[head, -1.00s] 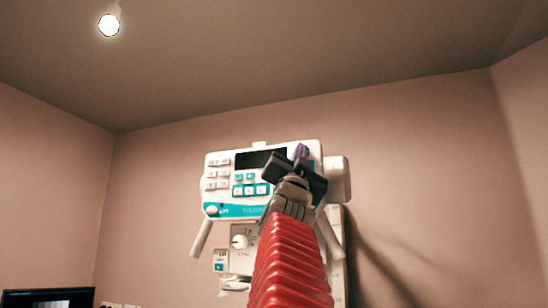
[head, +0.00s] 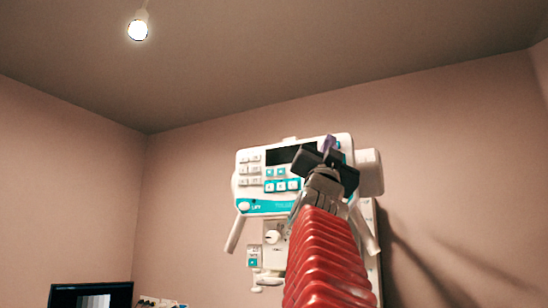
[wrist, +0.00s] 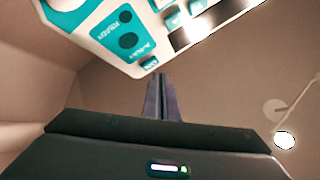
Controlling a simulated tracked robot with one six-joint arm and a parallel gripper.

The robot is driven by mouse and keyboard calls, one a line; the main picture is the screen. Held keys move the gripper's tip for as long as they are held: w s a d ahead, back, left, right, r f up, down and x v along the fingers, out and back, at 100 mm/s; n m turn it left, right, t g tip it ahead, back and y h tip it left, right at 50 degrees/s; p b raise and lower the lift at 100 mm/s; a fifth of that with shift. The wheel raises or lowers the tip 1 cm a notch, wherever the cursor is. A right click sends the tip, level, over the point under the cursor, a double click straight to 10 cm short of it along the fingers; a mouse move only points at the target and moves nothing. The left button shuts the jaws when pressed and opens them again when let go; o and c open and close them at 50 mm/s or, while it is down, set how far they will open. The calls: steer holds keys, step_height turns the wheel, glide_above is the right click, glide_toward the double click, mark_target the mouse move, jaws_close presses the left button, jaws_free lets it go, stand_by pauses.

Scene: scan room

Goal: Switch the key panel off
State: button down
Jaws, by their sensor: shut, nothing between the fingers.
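The key panel (head: 254,178) is a white and teal unit on the wall, with several keys and a dark screen. In the head view my gripper (head: 329,144) is in front of its right side and hides part of the screen and keys there. In the wrist view the panel (wrist: 146,57) fills the top, tilted, with two dark round spots on teal and a small key at its near corner. My gripper (wrist: 158,80) is shut and empty, its fingertips close to that corner. I cannot tell whether they touch it.
Below the panel are a white dial unit (head: 272,238) and a white handle (head: 235,233). A monitor (head: 91,296) stands at the lower left. A lit lamp (head: 138,29) hangs from the ceiling. The wall to the right is clear.

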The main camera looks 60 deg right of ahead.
steer(key=a, duration=0.5)
steer(key=shift+s, duration=0.4)
stand_by(0.8)
